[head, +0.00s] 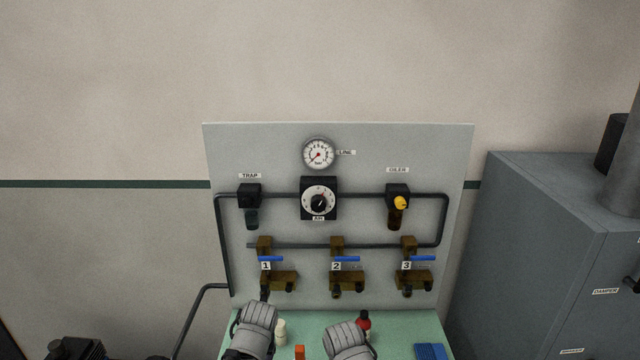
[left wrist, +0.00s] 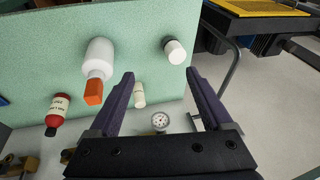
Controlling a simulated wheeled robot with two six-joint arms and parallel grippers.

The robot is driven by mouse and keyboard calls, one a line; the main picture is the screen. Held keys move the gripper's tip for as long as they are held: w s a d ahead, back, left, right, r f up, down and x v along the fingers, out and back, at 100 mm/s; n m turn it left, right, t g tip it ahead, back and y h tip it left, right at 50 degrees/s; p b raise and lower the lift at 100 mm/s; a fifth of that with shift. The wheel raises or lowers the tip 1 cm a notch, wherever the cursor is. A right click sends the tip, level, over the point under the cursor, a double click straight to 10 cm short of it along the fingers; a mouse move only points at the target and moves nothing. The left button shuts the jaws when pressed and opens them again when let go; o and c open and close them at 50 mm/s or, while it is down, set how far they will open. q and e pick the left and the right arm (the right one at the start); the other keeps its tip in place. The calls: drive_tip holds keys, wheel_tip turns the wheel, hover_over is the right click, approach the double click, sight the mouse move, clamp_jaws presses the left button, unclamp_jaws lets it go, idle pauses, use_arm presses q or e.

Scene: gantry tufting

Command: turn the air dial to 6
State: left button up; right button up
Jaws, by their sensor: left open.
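The air dial (head: 319,201) is a round dark knob on a pale numbered ring in a black square plate, at the middle of the grey panel. Its numbers are too small to read; the pointer seems to lean to the upper right. My left gripper (left wrist: 160,73) is open and empty in the left wrist view. In the head view my left arm is at the bottom, below valve 1 and well below the dial, with its jaws mostly hidden. My right arm's gripper end (head: 348,340) is at the bottom centre, below valve 2; its jaws are hidden.
Above the dial is a round gauge (head: 319,154). A trap (head: 250,196) and an oiler (head: 398,197) flank it. Blue-handled valves and pipes run below. The green bench (head: 405,322) holds bottles, including a white one with an orange tip (left wrist: 98,62). A grey cabinet (head: 540,250) stands right.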

use_arm(q)
drive_tip(key=w+a+r+n+t+y+p, duration=0.2)
drive_tip(key=w+a+r+t, duration=0.1)
drive_tip(key=w+r, duration=0.55)
drive_tip(key=m+t+h, duration=0.5)
drive_tip(key=t, duration=0.7)
approach(318, 208)
drive_tip(key=w, duration=0.2)
drive_tip(key=shift+w+p, duration=0.3)
drive_tip(key=shift+w, duration=3.9)
drive_tip(key=shift+d, duration=0.1)
use_arm(e)
drive_tip(key=r, duration=0.1)
drive_tip(key=w+a+r, duration=0.1)
drive_tip(key=r, duration=0.2)
drive_tip(key=shift+w+a+r, duration=0.15)
drive_tip(key=shift+w+r, duration=0.15)
drive_tip(key=shift+r, duration=0.05)
use_arm(q)
drive_tip(key=shift+s, duration=0.1)
drive_tip(key=shift+c, duration=0.8)
clamp_jaws()
